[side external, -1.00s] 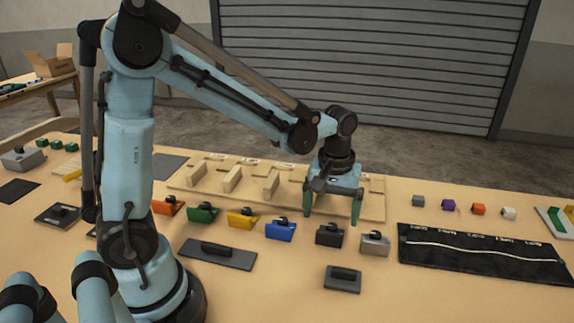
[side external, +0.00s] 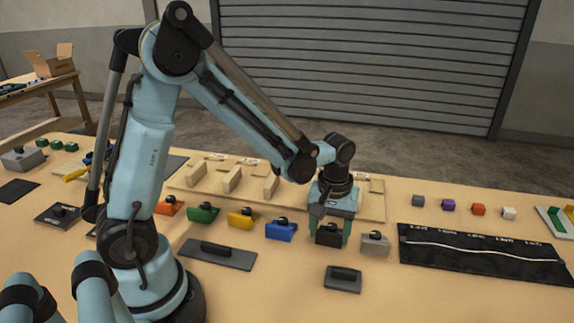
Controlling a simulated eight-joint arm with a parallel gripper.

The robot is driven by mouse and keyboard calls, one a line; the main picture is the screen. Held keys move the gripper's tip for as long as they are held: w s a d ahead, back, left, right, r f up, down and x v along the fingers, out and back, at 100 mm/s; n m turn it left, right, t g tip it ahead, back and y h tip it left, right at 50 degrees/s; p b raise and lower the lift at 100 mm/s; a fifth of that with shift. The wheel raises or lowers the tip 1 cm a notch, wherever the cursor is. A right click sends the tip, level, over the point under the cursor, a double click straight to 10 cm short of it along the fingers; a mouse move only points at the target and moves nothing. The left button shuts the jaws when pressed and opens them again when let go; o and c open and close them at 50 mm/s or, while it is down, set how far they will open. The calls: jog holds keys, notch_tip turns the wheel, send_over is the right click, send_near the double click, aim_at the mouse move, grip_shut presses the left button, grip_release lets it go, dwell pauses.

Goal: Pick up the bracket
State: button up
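A row of coloured bracket-like blocks with dark knobs stands on the table in the side external view. They are an orange one (side external: 169,206), a green one (side external: 204,213), a yellow one (side external: 243,218), a blue one (side external: 281,231), a black one (side external: 328,237) and a grey one (side external: 375,245). The picture does not single out one as the bracket. My gripper (side external: 332,232) points down at the black block, its green fingers on either side of it. The fingers stand closer together than before. Whether they touch the block is not clear. The block stands on the table.
A wooden rack (side external: 232,180) with upright slats stands behind the row. A dark flat plate with a handle (side external: 217,254) and a smaller one (side external: 343,279) lie in front. A black mat with a white line (side external: 480,262) lies right. Small cubes (side external: 449,205) sit behind it.

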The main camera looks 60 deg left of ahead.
jog(key=c, duration=0.6)
jog(key=shift+o, duration=0.2)
jog(key=shift+r, duration=0.1)
